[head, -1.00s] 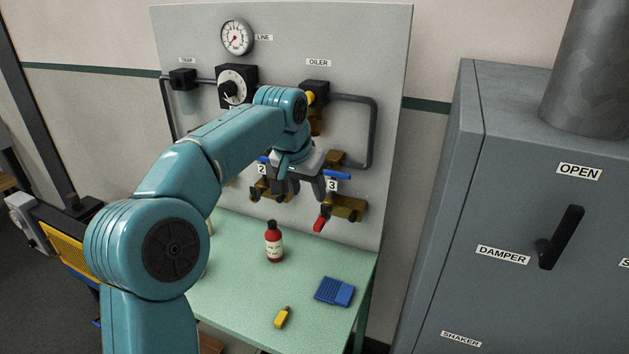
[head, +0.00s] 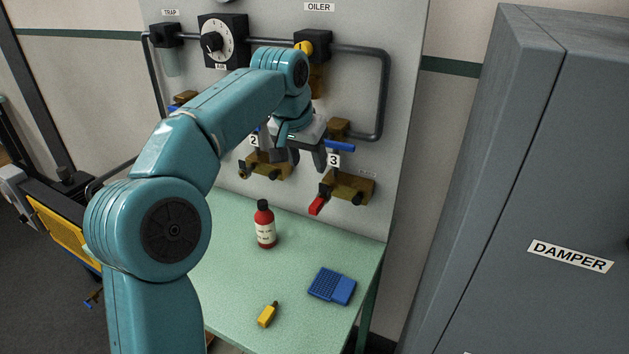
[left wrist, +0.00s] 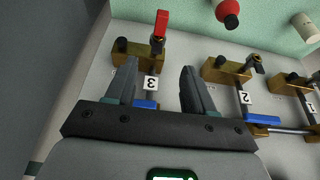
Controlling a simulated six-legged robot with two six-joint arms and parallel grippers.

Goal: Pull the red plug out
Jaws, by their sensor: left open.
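The red plug (head: 317,205) sticks out from the brass fitting (head: 350,188) beneath label 3 on the grey panel. In the left wrist view the red plug (left wrist: 160,24) stands at the top, beyond the fingertips, on the brass fitting (left wrist: 127,52). My left gripper (head: 298,160) is open, just above and left of the plug in the head view, apart from it. In the left wrist view my left gripper (left wrist: 158,68) has nothing clasped; label 3 and a blue lever (left wrist: 146,104) show between its fingers. My right gripper is not in view.
A second brass fitting (head: 265,165) sits left, by label 2. A blue lever (head: 340,145) is close to the gripper. A grey cabinet (head: 540,170) is right.

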